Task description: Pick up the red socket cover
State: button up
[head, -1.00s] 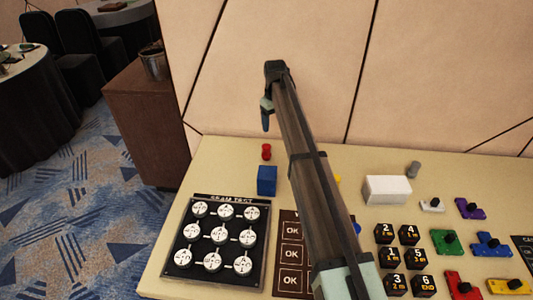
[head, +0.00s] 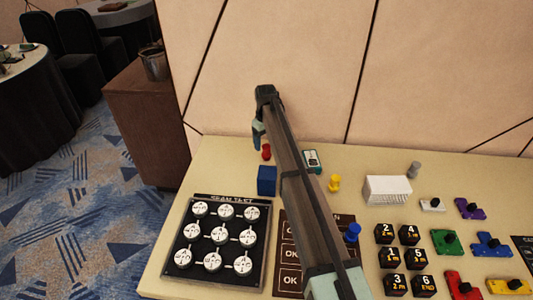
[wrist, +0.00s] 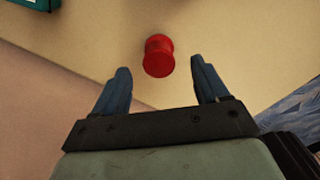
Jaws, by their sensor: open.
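The red socket cover (head: 266,152) is a small spool-shaped piece standing near the back left of the table, behind a blue block. It also shows in the wrist view (wrist: 158,56), just beyond the fingertips and roughly centred between them. My gripper (wrist: 159,78) is open and empty, with one blue finger on each side of the gap. In the head view my gripper (head: 257,140) is beside and above the red cover, close to the wall; its fingers partly overlap there.
The blue block (head: 267,181) stands just in front of the red cover. A teal device (head: 312,161), a yellow piece (head: 335,183) and a white box (head: 387,190) lie to the right. A black board with white discs (head: 216,241) lies in front. The wall rises close behind.

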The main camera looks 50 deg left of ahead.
aim_at(267, 146)
jog(key=shift+d+f, duration=0.15)
jog(key=shift+f, duration=1.15)
jog(key=shift+d+f, duration=0.1)
jog(key=shift+f, duration=1.15)
jog(key=c, duration=1.1)
jog(key=shift+c, duration=0.2)
jog(key=shift+r, duration=0.15)
